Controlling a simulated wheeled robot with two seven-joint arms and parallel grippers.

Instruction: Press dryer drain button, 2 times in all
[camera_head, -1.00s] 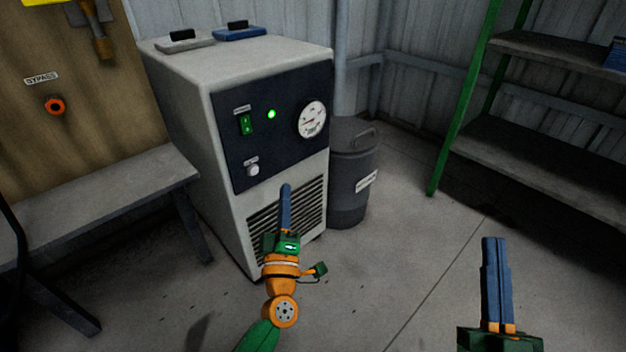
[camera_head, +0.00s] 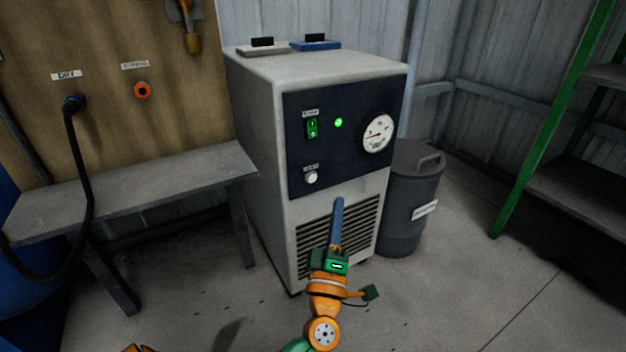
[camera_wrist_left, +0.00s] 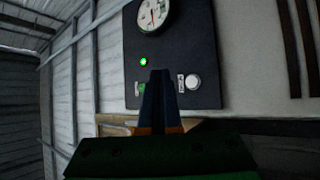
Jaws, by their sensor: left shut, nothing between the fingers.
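The dryer (camera_head: 265,130) is a light grey cabinet with a dark front panel. Its drain button (camera_head: 312,178) is a small round white knob low on the panel under a small label. The button also shows in the left wrist view (camera_wrist_left: 193,82), right of the fingers. My left gripper (camera_head: 338,203) is shut and empty, its blue fingers in front of the vent grille, lower and to the right of the button. In the left wrist view the closed fingers (camera_wrist_left: 158,75) point at the panel, apart from the button. My right gripper is out of view.
A green lit switch (camera_head: 311,128), a green lamp (camera_head: 338,122) and a gauge (camera_head: 378,133) are on the panel. A dark bin (camera_head: 408,215) stands right of the dryer, a grey bench (camera_head: 150,185) left. Green-framed shelving (camera_head: 548,130) is at the right.

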